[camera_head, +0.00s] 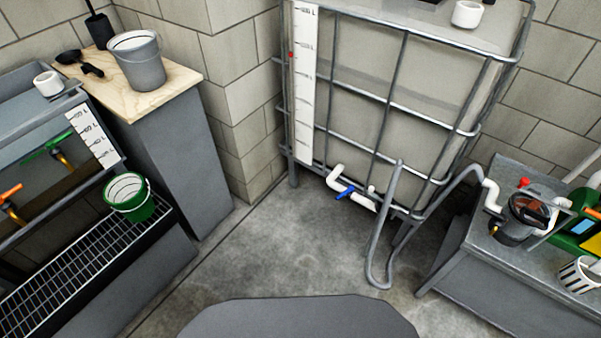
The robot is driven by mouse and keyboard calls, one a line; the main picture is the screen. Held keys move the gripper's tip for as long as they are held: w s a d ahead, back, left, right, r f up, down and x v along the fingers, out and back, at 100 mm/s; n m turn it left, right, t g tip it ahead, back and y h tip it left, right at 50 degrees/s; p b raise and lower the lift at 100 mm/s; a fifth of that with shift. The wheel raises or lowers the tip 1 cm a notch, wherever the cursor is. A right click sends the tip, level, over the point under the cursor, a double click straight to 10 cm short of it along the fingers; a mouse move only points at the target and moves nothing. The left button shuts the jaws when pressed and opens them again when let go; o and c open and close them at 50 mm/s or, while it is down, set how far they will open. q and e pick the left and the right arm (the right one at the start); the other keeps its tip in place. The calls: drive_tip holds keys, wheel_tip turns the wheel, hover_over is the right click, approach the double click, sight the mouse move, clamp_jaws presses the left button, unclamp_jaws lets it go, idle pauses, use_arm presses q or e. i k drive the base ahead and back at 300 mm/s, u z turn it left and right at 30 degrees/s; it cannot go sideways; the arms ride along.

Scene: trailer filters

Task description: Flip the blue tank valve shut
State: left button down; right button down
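The blue valve handle (344,194) sits on a white pipe fitting (350,184) low on the front of the caged tank (350,100). The handle is small in view and slants slightly; I cannot tell its exact setting. A grey hose (375,250) hangs just right of the valve and loops down to the floor. Neither of my grippers is in the head view.
The concrete floor (270,245) before the tank is clear. A bench with a green bucket (131,197) and orange and green valve handles stands left. A wooden-topped counter holds a grey bucket (138,62). A metal table (480,262) with a pump stands right.

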sight(351, 187)
drive_tip(key=u, duration=0.15)
drive_tip(key=i, duration=0.75)
drive_tip(key=z, duration=0.65)
drive_tip(key=i, duration=0.6)
drive_tip(key=z, duration=0.65)
